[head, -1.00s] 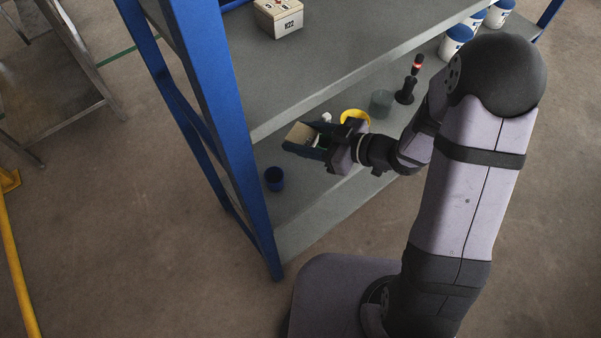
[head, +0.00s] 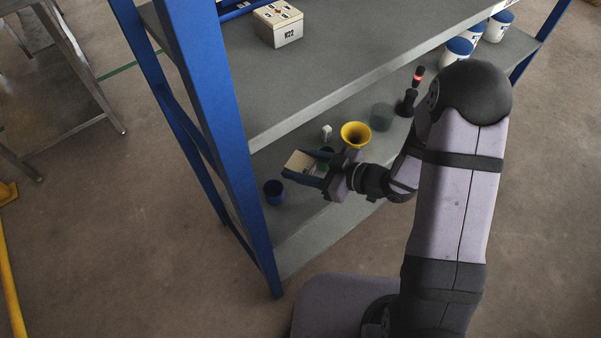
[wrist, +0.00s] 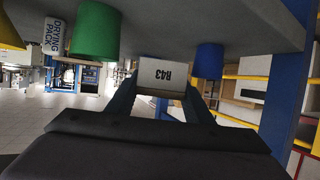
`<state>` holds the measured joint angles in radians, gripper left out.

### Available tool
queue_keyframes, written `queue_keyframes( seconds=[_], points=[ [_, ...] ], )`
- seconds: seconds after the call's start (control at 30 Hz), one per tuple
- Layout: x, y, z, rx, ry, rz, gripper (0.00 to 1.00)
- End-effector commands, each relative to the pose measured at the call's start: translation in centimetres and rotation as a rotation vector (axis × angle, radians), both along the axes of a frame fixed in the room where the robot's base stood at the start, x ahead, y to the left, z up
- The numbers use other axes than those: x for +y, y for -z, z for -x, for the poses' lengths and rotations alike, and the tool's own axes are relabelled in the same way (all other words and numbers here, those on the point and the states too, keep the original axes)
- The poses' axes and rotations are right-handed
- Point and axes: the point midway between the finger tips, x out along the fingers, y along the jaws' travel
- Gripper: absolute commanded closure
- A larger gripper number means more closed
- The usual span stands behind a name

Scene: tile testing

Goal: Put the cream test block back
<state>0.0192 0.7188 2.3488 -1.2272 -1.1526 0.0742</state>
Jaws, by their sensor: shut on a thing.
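The cream test block (head: 300,161) is held between the two blue fingers of my gripper (head: 308,171), above the lower shelf (head: 300,222). In the wrist view, which is upside down, the block (wrist: 163,74) sits between the fingertips (wrist: 160,98) and shows a dark printed code, perhaps R43. I cannot tell whether the block touches the shelf. A blue cup (head: 273,192) stands left of the block, apart from it. My gripper partly hides a green cup (wrist: 96,32), which shows clearly in the wrist view.
A yellow funnel-shaped vessel (head: 355,133) and a small white pack (head: 326,131) are behind my gripper. A greenish clear cup (head: 382,116) and a dark red-tipped tool (head: 409,95) stand farther right. The upper shelf (head: 310,82) overhangs, carrying a cream box (head: 279,25). A blue post (head: 212,110) is left.

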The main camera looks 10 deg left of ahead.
Motion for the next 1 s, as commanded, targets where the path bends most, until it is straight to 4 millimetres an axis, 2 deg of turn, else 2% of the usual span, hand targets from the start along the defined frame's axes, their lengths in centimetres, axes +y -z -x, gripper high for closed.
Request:
queue_keyframes(
  seconds=[0.3,0.8,0.83,0.87,1.0],
  points=[
    [0.0,3.6,0.0,0.001,0.001,-0.002,0.87],
    [0.0,4.3,0.0,-0.002,0.000,-0.001,0.87],
    [0.0,4.3,0.0,0.000,0.000,0.001,0.48],
    [0.0,4.3,0.0,0.000,0.000,0.000,0.45],
    [0.0,4.3,0.0,0.000,0.000,0.001,0.45]
  ],
)
